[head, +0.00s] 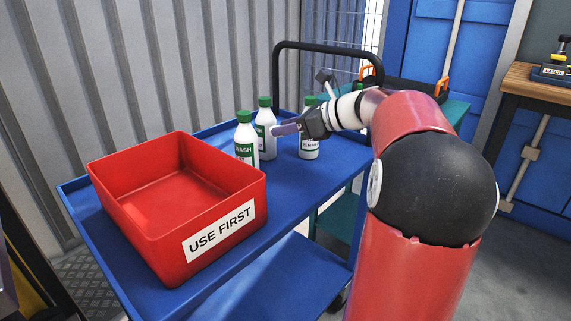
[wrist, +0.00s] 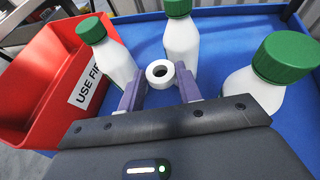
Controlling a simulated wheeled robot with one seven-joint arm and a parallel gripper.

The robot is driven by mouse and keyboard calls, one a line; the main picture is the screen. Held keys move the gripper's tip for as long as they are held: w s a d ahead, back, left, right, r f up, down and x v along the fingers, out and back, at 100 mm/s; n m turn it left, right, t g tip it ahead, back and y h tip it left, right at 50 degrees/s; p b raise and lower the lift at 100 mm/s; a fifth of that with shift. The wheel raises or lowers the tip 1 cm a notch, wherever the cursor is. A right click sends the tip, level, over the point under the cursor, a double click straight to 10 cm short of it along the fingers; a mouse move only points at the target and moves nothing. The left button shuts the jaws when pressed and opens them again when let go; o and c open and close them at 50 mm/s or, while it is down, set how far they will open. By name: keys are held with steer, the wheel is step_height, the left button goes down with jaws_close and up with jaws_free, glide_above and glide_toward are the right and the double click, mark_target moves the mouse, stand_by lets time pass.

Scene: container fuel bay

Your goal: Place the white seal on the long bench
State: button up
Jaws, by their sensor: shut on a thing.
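The white seal (wrist: 159,74) is a small thick ring with a dark hole. In the wrist view it sits between the two purple fingertips of my gripper (wrist: 160,82), which is shut on it. In the head view my gripper (head: 288,129) is over the blue cart, beside the white bottles; the seal cannot be made out there. A wood-topped bench (head: 521,78) stands at the far right, cut off by the picture edge. I cannot tell its full length.
The blue cart (head: 290,185) carries a red "USE FIRST" bin (head: 150,232) and white bottles with green caps (head: 245,140), close around my gripper. A black cart handle (head: 277,75) rises behind. A teal surface (head: 452,108) lies beyond. A latch box (head: 553,72) sits on the wooden bench.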

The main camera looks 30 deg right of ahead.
mark_target(287, 169)
step_height(287, 169, down, 9)
steer(key=shift+f+b, duration=0.1)
steer(key=shift+b, duration=0.45)
steer(key=shift+f, duration=0.1)
steer(key=o, duration=1)
